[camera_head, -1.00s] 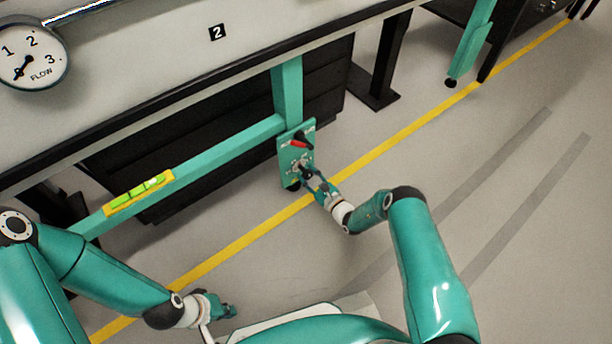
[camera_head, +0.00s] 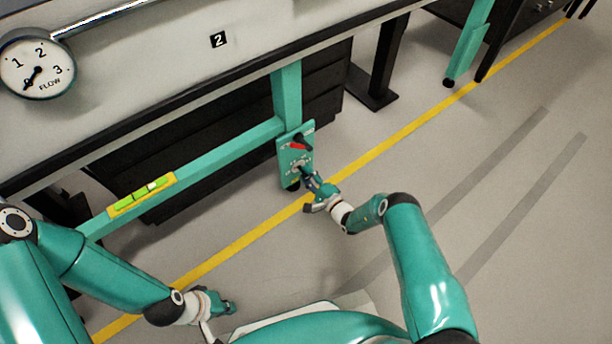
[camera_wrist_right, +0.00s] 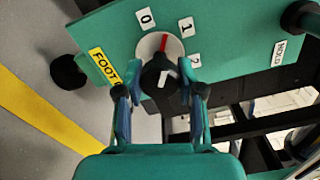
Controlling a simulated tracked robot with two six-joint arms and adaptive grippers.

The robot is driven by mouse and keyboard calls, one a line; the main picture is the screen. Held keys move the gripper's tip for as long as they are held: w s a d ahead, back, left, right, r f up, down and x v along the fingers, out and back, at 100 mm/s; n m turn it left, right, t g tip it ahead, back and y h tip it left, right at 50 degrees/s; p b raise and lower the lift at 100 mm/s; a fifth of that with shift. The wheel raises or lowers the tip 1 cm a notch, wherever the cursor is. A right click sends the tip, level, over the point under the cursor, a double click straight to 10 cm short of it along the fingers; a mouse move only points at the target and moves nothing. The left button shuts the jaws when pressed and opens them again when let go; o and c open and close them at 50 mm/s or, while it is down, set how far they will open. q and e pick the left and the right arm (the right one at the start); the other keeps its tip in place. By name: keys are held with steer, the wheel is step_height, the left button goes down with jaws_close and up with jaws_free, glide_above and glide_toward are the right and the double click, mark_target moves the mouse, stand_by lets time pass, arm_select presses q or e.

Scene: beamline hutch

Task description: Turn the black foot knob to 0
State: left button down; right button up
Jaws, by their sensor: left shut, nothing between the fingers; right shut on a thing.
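The black foot knob (camera_wrist_right: 160,82) is in the middle of the right wrist view, in front of a white dial disc with a red pointer line (camera_wrist_right: 164,43). The line points between the 0 label (camera_wrist_right: 145,18) and the 1 label (camera_wrist_right: 186,27). A 2 label (camera_wrist_right: 193,60) is lower right, and a yellow FOOT label (camera_wrist_right: 103,67) is at left. My right gripper (camera_wrist_right: 161,98) is shut on the knob, one finger on each side. In the head view my right gripper (camera_head: 306,177) is at the teal panel (camera_head: 284,157). My left gripper (camera_head: 227,308) is shut and empty, low at left.
A red-and-black handle (camera_head: 299,144) sits above the knob on the panel. A HOLD label (camera_wrist_right: 280,52) is at the panel's right in the wrist view. A FLOW gauge (camera_head: 37,65) is at upper left. A level (camera_head: 142,194) lies on the teal beam. Floor at right is clear.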

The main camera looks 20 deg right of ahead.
steer(key=n, duration=0.2)
steer(key=n+p, duration=0.1)
steer(key=n, duration=0.3)
steer(key=shift+s+a+f, duration=0.2)
steer(key=shift+a+f, duration=0.05)
steer(key=shift+a, duration=0.15)
steer(key=shift+n, duration=0.3)
steer(key=o, duration=0.9)
steer(key=shift+o, duration=1.2)
steer(key=shift+w, duration=0.1)
steer(key=shift+d+r, duration=0.1)
steer(key=shift+d, duration=0.1)
steer(key=shift+d, duration=0.1)
steer(key=v, duration=1.2)
